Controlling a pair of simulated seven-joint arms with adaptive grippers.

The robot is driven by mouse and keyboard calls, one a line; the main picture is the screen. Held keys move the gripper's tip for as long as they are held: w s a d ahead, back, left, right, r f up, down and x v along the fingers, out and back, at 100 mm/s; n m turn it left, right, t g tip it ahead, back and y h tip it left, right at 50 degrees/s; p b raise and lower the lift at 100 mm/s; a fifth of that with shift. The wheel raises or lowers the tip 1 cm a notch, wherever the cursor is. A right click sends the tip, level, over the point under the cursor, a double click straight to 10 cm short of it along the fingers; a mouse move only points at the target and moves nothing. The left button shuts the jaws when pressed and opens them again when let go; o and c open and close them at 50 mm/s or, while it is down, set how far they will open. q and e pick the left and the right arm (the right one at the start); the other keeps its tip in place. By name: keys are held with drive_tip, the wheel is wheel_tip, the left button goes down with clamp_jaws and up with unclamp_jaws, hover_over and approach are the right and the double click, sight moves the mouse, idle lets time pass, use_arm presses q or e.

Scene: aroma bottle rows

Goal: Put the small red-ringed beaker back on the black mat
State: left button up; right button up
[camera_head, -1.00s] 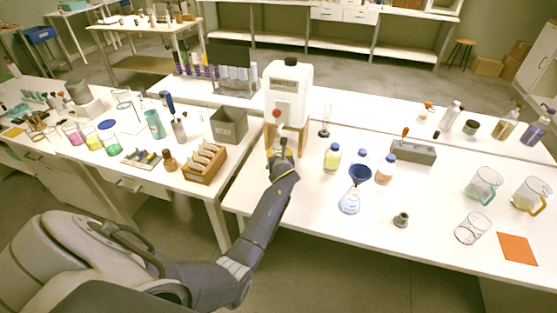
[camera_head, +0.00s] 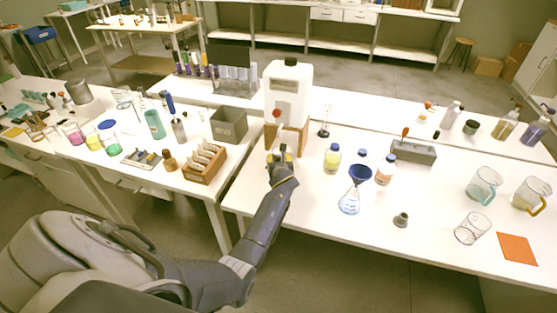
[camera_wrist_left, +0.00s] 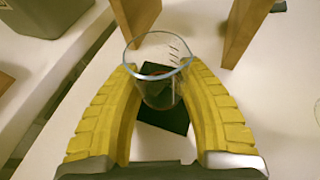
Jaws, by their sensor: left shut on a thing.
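My left gripper (camera_head: 280,157) is in front of the wooden stand, low over the white bench. In the left wrist view its yellow fingers (camera_wrist_left: 160,88) are closed around the sides of a small clear beaker (camera_wrist_left: 158,60), which has dark marks on its wall and a dark reddish tone low down. The beaker is about upright. The black mat (camera_wrist_left: 172,124) lies below and behind it, between the fingers. I cannot tell whether the beaker's base touches the mat. In the head view, the gripper largely hides beaker and mat. My right gripper is not in view.
A white tank (camera_head: 289,92) with a red tap stands on a wooden stand (camera_head: 293,138) just beyond the gripper. Its legs (camera_wrist_left: 240,28) rise close to the beaker. A wooden rack (camera_head: 205,163) is at left; a blue-funnelled flask (camera_head: 350,200) and bottles at right. The bench's front edge is near.

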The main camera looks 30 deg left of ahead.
use_arm(q)
drive_tip(key=o, duration=1.2)
drive_tip(key=shift+c, duration=0.2)
drive_tip(key=shift+r, duration=0.1)
drive_tip(key=v, duration=1.2)
